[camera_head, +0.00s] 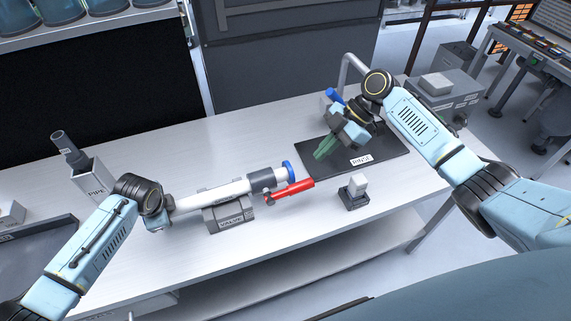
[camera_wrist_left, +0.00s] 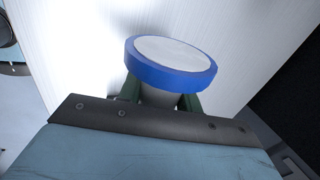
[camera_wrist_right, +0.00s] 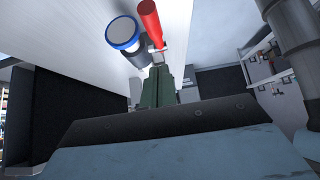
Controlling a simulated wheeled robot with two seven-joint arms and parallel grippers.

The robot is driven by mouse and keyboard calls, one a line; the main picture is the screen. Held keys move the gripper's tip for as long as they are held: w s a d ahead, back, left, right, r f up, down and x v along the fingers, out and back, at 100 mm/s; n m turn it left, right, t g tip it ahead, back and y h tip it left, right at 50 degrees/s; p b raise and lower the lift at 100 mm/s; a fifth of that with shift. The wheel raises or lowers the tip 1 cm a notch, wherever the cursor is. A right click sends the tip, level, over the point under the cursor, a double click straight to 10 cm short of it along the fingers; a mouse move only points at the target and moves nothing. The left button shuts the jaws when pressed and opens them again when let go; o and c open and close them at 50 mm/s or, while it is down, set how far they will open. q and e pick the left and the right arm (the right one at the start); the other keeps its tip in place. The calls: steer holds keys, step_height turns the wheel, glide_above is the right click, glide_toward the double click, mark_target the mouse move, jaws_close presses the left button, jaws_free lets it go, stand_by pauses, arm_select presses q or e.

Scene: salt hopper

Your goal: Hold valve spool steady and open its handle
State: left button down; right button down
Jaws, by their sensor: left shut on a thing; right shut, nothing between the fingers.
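The valve spool (camera_head: 215,196) is a white pipe with a grey valve body and blue end rings, lying across a grey cradle (camera_head: 230,216) on the table. Its red handle (camera_head: 292,190) points right, roughly along the pipe, a little off it. My left gripper (camera_head: 163,208) is shut on the spool's left end; the left wrist view shows the fingers around the pipe just behind a blue-ringed end (camera_wrist_left: 172,62). My right gripper (camera_head: 322,153) is shut and empty above the black mat, apart from the handle. The right wrist view shows the red handle (camera_wrist_right: 150,22) beyond the closed fingers.
A black mat (camera_head: 395,153) labelled RINSE lies on the right of the table, with a tap behind it. A small block on a dark base (camera_head: 354,192) stands in front. A PIPE holder (camera_head: 93,182) with a dark tube stands at left. The table's front middle is clear.

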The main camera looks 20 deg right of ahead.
arm_select(q)
steer(key=shift+a+f, duration=0.1)
arm_select(e)
steer(key=shift+v, duration=2.05)
arm_select(q)
steer(key=c, duration=0.9)
jaws_free()
steer(key=v, duration=1.2)
